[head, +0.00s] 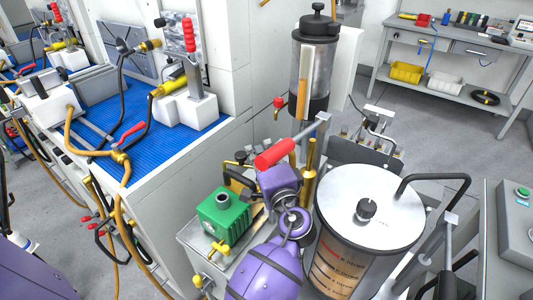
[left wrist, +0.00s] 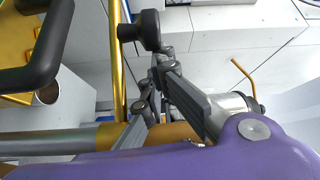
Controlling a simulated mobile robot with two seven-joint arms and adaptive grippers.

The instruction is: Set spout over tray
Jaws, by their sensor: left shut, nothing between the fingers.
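A thin black bent pipe (head: 440,178), which looks like a spout, arches to the right beside the pale round lid of a clear tank (head: 345,262). I cannot tell for sure that it is the task's spout. No tray can be clearly made out near it. My left gripper (head: 237,178) is beyond the purple wrist, left of the tank and above the green box. It is small and partly hidden there. In the left wrist view, its dark fingers (left wrist: 152,86) are shut and empty, near a brass rod (left wrist: 116,60). My right gripper is not in view.
A green box (head: 224,217) with a brass tap stands left of my arm. A red-handled lever (head: 275,153) and a tall cylinder (head: 312,70) stand behind. A blue-matted bench (head: 110,175) is at left. Open floor lies behind the tank.

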